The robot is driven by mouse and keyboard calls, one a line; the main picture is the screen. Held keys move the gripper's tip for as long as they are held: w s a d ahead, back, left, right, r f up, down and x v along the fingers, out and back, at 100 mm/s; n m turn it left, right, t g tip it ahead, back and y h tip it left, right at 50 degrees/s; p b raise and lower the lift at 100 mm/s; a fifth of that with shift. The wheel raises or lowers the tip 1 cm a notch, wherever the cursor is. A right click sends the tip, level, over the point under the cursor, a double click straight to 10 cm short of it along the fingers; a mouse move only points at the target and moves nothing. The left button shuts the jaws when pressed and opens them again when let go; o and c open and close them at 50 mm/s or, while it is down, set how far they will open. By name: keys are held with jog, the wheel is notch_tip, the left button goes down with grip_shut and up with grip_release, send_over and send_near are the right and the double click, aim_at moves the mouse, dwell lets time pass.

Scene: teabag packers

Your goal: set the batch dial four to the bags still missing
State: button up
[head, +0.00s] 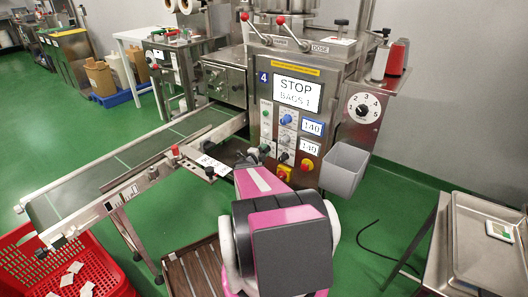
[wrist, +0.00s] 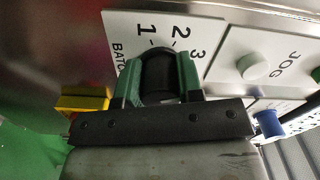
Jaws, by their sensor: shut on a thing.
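The packer marked 4 has a display (head: 297,92) reading STOP, with a smaller line that looks like BAGS 1. In the wrist view the batch dial plate (wrist: 120,30) shows the numbers 1, 2 and 3 and part of the word BATCH. My gripper (wrist: 158,88) is shut on the dial's black knob (wrist: 158,72), one green-padded finger on each side. I cannot tell clearly which number the knob points at. In the head view my arm hides most of the gripper and the dial.
A JOG plate with a pale button (wrist: 252,66) is beside the dial plate. A round 1-to-5 dial (head: 363,108) is at the machine's right, above a grey bin (head: 344,168). A conveyor (head: 120,165) runs left. A red crate (head: 65,262) and a metal tray (head: 485,250) stand in front.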

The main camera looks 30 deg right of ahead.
jog(key=o, duration=0.9)
jog(key=v, duration=1.1)
jog(key=shift+f, duration=0.1)
jog(key=shift+s, duration=0.1)
